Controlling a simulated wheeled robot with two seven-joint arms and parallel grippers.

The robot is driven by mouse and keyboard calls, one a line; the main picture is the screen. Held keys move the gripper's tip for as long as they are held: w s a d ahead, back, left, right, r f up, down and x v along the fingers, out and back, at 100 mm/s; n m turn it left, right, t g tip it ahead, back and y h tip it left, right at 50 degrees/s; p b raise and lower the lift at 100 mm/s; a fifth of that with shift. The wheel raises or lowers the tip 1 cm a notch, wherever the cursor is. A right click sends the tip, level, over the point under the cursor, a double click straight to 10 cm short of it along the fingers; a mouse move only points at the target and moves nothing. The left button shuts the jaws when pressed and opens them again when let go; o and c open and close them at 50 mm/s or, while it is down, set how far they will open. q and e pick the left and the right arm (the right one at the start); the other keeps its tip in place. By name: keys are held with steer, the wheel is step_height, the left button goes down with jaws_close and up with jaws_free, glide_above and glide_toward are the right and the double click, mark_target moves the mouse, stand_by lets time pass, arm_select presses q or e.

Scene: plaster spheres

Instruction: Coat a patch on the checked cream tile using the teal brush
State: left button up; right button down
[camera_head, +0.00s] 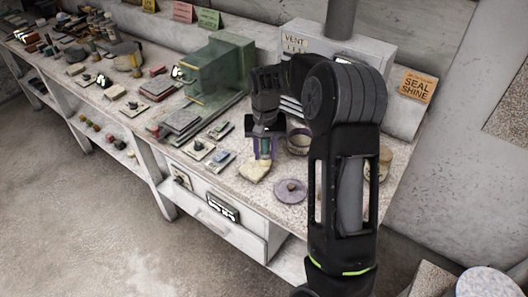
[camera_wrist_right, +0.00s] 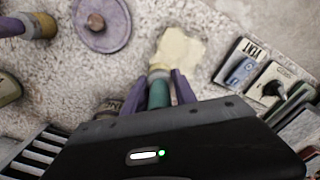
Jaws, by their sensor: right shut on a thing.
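My right gripper (camera_head: 262,148) is shut on the teal brush (camera_wrist_right: 159,92), low over the speckled bench top. The brush points down, and its pale tip (camera_wrist_right: 159,70) is at the near edge of a cream tile (camera_wrist_right: 182,50). I cannot tell whether the tip touches it. The tile also shows in the head view (camera_head: 254,171), just below the gripper. It is a pale, uneven-edged slab lying flat, and no check pattern is clear on it. My left gripper is not in view.
A round mauve lid (camera_head: 291,191) with a knob lies right of the tile. A jar (camera_head: 299,141) stands behind it. Small switch plates (camera_head: 221,160) lie to the left. A green machine (camera_head: 215,72) and the VENT box (camera_head: 305,45) stand behind. The bench's front edge is close.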

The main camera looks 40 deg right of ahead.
steer(key=shift+s+a+r+p, duration=0.3)
steer(key=shift+a+r+p, duration=0.15)
steer(key=shift+a+r, duration=0.4)
steer(key=shift+f, duration=0.1)
steer(key=shift+w, duration=0.1)
steer(key=shift+w+a+f, duration=0.1)
steer(key=shift+w+a, duration=0.15)
steer(key=shift+w, duration=0.5)
steer(key=shift+w+a+f, duration=0.1)
steer(key=shift+w+a, duration=0.15)
steer(key=shift+w, duration=0.45)
steer(key=shift+f, duration=0.6)
